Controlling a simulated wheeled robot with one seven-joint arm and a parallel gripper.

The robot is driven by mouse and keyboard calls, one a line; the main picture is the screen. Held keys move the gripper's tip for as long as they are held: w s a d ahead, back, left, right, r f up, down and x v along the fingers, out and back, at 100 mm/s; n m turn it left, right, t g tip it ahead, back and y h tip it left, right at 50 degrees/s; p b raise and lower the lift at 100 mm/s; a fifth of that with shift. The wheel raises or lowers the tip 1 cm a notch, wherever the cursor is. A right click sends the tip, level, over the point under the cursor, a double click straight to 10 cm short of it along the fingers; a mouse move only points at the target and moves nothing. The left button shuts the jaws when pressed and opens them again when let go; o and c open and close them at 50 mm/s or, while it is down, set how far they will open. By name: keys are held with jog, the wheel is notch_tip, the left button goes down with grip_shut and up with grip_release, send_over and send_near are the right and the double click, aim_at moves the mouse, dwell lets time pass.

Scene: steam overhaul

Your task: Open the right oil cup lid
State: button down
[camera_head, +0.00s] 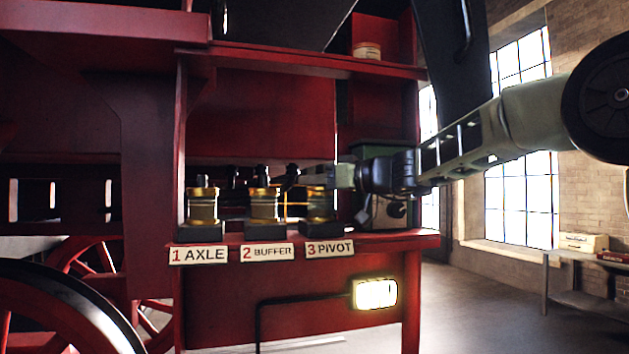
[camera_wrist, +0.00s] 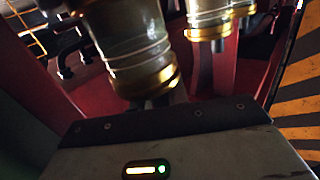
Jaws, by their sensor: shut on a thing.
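The right oil cup (camera_head: 319,207), brass and glass, stands above the "3 PIVOT" plate (camera_head: 330,249) on the red ledge. My gripper (camera_head: 335,176) reaches in from the right at the height of its lid. In the wrist view the nearest cup (camera_wrist: 125,40) appears upside down, its brass lid band (camera_wrist: 145,82) towards my gripper. The lid's dark knob (camera_wrist: 170,97) runs down behind the gripper's dark edge, so the jaws' hold is mostly hidden. My gripper is shut on this knob. The lid looks level on the cup; I see no clear gap.
The buffer cup (camera_head: 264,206) stands close on the left, with the axle cup (camera_head: 202,208) beyond it, both with dark knobs. A lit lamp (camera_head: 375,293) is below the ledge. A dark green box (camera_head: 385,152) stands behind my gripper. Open floor lies to the right.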

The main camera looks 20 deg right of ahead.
jog(key=shift+w+r+m+g+h+p, duration=0.35)
jog(key=shift+r+m+g+p, duration=0.3)
jog(key=shift+p, duration=0.55)
jog(key=shift+w+m+g+h+p, duration=0.1)
jog(key=shift+m+g+h+p, duration=0.25)
jog(key=shift+p, duration=0.45)
jog(key=shift+f+m, duration=0.1)
jog(key=shift+m, duration=0.2)
jog(key=shift+w, duration=0.1)
jog(key=c, duration=1.4)
grip_release()
jog(key=shift+d, duration=0.1)
jog(key=shift+o, duration=0.2)
